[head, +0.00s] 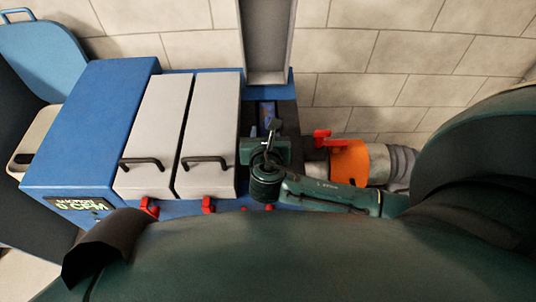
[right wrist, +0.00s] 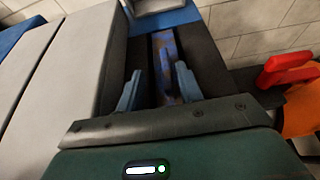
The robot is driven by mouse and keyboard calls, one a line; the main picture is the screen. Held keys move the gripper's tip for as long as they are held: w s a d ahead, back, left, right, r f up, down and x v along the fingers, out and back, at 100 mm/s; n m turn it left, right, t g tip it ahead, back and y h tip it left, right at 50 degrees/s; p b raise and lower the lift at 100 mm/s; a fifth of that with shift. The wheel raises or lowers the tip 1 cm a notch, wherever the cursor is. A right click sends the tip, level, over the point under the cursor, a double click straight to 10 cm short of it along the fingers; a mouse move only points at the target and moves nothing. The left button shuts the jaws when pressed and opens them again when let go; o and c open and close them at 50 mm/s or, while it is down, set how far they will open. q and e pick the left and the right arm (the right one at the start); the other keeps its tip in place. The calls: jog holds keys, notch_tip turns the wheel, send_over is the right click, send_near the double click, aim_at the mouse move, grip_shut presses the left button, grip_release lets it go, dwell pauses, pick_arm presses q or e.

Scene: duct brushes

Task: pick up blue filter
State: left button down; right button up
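The blue filter (right wrist: 163,44), a narrow blue piece with brownish patches, sits in a dark slot of the blue machine. A small part of the filter (head: 267,110) shows in the head view beyond my right gripper (head: 272,128). In the right wrist view, my right gripper (right wrist: 158,68) is open, its two blue-grey fingers apart on either side of the filter's near end. I cannot tell whether either finger touches it. The slot's lower part is hidden by the gripper body. My left gripper is not in view.
The blue machine (head: 88,125) has two closed light-grey lids (head: 152,135) with black handles left of the slot. An orange duct collar (head: 350,162) with a red lever (head: 321,138) stands close right of my gripper. A tiled wall (head: 370,65) is behind.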

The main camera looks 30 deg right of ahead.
aim_at(268, 121)
jog(key=x, duration=0.4)
jog(key=shift+d+r, duration=0.1)
jog(key=shift+d, duration=0.35)
jog(key=shift+w+d+f+b, duration=0.2)
jog(key=shift+w+b, duration=0.1)
jog(key=shift+w, duration=0.2)
jog(key=shift+c, duration=0.5)
grip_shut()
